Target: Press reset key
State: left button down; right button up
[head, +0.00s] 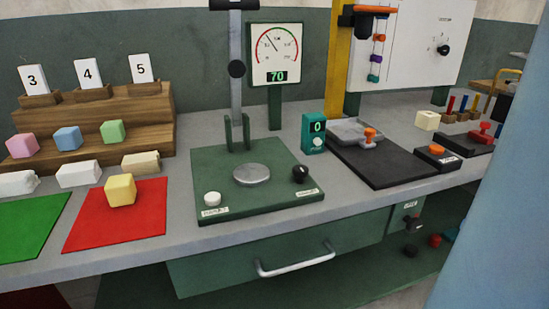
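A small teal counter box (313,133) stands behind the right corner of the green press base (255,210). Its display reads 0, and a pale round key (317,143) sits below the display. The green base also carries a white round button (212,198) at its front left, a grey round plate in the middle and a black knob (300,172) at right. Labels lie by the button and knob, too small to read, so I cannot tell for sure which is the reset key. Neither of my grippers is in view.
A dial gauge (275,54) reading 70 stands behind the press. A yellow cube (121,190) sits on a red mat (85,232) at left, near wooden steps (120,108) with coloured cubes. A black base (385,172) with an orange button is at right. A large pale blue shape blocks the right edge.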

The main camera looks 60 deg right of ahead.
aim_at(214, 198)
jog(key=z, duration=1.55)
